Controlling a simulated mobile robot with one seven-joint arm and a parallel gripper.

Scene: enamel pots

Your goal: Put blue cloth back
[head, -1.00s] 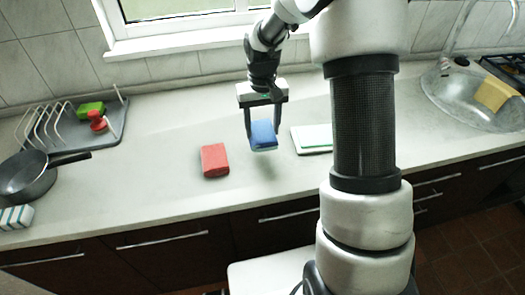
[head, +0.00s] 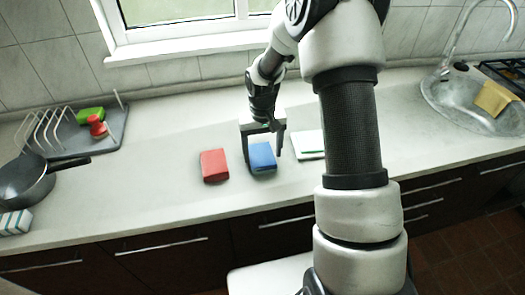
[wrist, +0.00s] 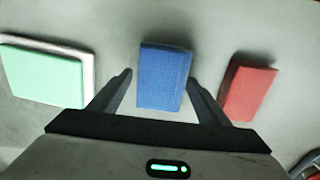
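The blue cloth (head: 262,157), a folded block, lies flat on the counter between the red cloth (head: 214,165) and the white-and-green item (head: 308,144). My gripper (head: 264,152) is low over the blue cloth, with one finger on each side of it. In the wrist view, the blue cloth (wrist: 163,78) sits between the spread fingers of my gripper (wrist: 159,77). A gap shows at the left finger; the right finger is very close to the cloth's edge. The gripper looks open.
The red block (wrist: 249,90) and the green-topped block on a white base (wrist: 42,72) flank the gripper in the wrist view. A drying rack (head: 75,132) and a pan (head: 24,178) are at the left, a sink (head: 470,100) at the right.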

